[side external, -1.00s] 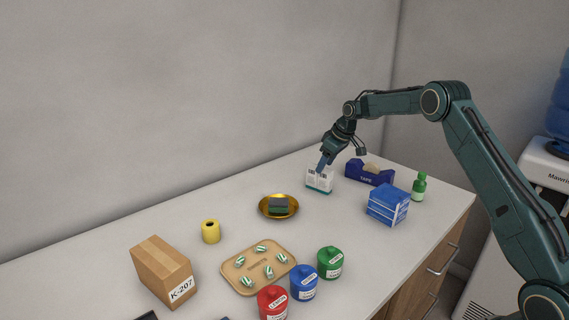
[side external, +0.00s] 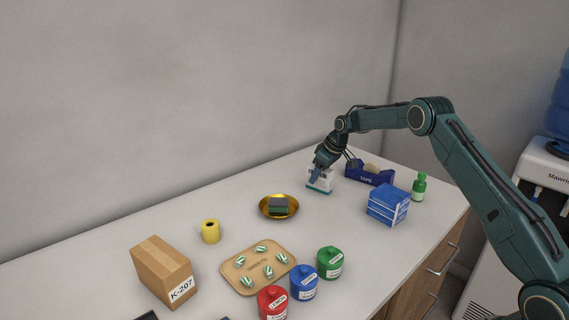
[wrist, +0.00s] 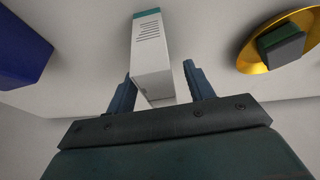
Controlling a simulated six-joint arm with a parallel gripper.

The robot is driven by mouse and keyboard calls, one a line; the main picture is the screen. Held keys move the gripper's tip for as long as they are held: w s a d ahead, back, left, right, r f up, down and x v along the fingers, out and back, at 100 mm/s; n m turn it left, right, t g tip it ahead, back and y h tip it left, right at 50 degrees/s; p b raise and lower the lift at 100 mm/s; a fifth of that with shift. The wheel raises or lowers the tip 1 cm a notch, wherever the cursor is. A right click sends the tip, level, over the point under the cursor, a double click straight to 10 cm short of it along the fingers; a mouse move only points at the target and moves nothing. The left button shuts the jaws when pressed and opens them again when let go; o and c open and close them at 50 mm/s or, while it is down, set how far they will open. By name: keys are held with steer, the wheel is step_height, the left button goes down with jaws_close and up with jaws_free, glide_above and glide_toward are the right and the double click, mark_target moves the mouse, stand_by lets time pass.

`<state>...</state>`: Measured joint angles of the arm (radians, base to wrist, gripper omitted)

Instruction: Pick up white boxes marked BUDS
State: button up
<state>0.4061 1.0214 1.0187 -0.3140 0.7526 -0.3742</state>
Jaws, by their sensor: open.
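A white box with a teal band (side external: 320,187) stands on the counter at the back, partly hidden by my gripper. In the wrist view the white box (wrist: 150,50) rises between my fingers, with grey print lines on its face and a teal edge. I cannot read BUDS on it. My gripper (side external: 316,174) is low at the box in the side view. In the wrist view my gripper (wrist: 157,80) is open, with one blue finger on each side of the box's near end. The right finger shows a gap to the box; the left finger is very close to it.
A gold dish (side external: 264,212) with a sponge (side external: 279,207) lies left of the box. A blue tape dispenser (side external: 368,178), blue box stack (side external: 388,205) and green bottle (side external: 419,188) stand to the right. A wooden tray (side external: 233,276), canisters and a cardboard box (side external: 160,270) are nearer.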

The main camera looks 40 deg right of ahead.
steer(key=c, duration=1.1)
steer(key=shift+r, duration=0.1)
steer(key=shift+r, duration=4.95)
